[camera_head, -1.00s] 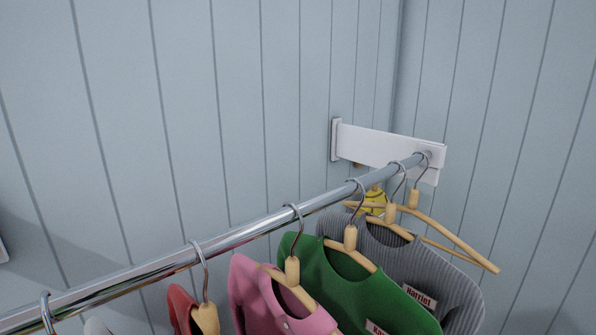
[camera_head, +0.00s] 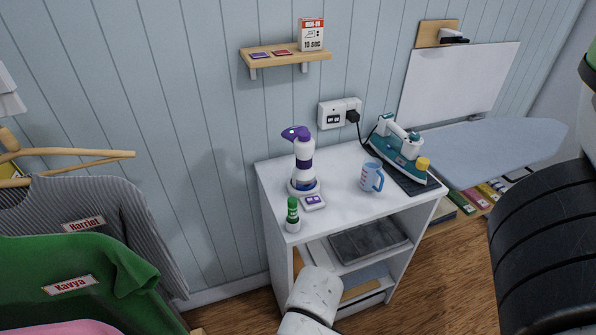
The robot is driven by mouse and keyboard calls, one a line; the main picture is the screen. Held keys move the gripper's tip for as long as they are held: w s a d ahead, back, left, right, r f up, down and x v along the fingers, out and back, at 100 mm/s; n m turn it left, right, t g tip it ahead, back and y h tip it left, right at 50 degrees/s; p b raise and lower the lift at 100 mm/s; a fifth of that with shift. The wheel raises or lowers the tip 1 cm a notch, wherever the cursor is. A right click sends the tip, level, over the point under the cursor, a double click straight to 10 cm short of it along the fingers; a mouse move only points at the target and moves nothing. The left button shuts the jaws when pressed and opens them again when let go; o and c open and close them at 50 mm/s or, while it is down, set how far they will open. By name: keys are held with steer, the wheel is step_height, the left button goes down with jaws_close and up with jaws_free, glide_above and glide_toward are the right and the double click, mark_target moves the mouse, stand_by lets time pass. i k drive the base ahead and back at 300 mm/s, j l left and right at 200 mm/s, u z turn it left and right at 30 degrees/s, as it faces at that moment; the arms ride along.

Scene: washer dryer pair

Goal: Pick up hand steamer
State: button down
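The hand steamer (camera_head: 304,164) appears to be the white and purple upright device at the back left of a white cabinet top. Its purple head points left, and it stands on a small round base. A small white pad with a purple display (camera_head: 313,202) lies just in front of it. My gripper is not in view; a white part, which may be my arm, shows at the bottom centre, below and apart from the steamer.
The white cabinet (camera_head: 340,207) also holds a green-capped bottle (camera_head: 292,213), a blue mug (camera_head: 371,177) and a teal iron (camera_head: 397,151). A shelf (camera_head: 290,59) hangs above. Hanging clothes (camera_head: 75,262) fill the left; an ironing board (camera_head: 490,150) extends right.

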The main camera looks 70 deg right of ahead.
mark_target(304, 173)
steer(key=z, duration=4.15)
steer(key=u, duration=3.55)
steer(key=l+u, duration=0.25)
steer(key=l, duration=0.2)
steer(key=k+l+u, duration=0.2)
steer(key=l, duration=0.2)
steer(key=k+l+u, duration=0.1)
steer(key=l+u, duration=0.15)
steer(key=l, duration=0.15)
